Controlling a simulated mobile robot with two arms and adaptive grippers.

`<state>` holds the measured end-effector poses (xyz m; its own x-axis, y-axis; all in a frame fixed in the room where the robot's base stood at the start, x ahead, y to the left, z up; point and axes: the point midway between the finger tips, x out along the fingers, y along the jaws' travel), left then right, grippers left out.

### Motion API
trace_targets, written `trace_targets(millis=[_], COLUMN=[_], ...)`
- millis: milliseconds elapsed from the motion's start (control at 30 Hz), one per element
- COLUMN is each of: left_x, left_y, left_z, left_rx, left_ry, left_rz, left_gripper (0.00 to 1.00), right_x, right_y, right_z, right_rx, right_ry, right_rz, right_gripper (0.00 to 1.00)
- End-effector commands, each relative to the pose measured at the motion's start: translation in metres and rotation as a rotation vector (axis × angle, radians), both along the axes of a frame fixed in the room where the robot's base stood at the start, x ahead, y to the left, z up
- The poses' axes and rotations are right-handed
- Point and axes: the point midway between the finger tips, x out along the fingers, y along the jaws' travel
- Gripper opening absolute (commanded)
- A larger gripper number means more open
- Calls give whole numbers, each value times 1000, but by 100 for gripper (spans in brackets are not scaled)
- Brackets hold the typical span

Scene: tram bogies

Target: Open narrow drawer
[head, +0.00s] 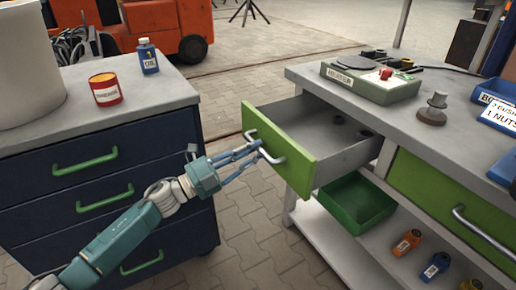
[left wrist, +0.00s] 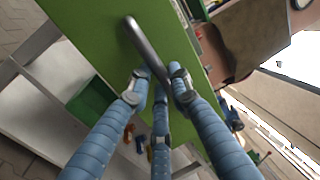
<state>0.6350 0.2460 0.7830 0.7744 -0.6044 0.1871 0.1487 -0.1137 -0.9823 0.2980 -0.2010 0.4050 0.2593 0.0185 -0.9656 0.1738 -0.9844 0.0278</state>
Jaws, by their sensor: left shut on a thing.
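The narrow drawer (head: 300,155) has a light green front and a grey inside. In the head view it stands pulled well out of the grey workbench (head: 325,75), with dark round items inside. Its metal bar handle (head: 275,145) is on the green front. In the left wrist view the fingers (left wrist: 160,80) are around the lower end of the handle (left wrist: 140,40). My right gripper is not in view.
A wider green drawer (head: 435,185) is shut at the right. A dark green bin (head: 355,203) and several small bottles stand on the shelf below. A dark blue cabinet (head: 95,180) stands left of my arm. Paved floor shows between them.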

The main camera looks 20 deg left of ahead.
Motion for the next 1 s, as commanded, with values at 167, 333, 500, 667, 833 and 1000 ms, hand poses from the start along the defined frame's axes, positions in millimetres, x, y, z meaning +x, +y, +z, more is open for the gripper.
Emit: trace_targets(millis=[167,333,500,667,833,1000], left_x=[-3,-3,-3,-3,-2,-9], left_y=[2,2,2,2,2,7], left_z=[-1,-1,-1,-1,0,-3], left_rx=[0,0,0,1,0,0], left_ry=[2,1,1,1,0,3], left_rz=[0,0,0,0,0,1], left_gripper=[0,0,21,39,39,39], right_x=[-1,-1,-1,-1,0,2], right_y=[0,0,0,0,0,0], right_z=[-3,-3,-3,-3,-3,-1], right_rx=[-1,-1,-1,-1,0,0], right_ry=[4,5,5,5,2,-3], right_rz=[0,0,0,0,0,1], right_gripper=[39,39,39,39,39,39])
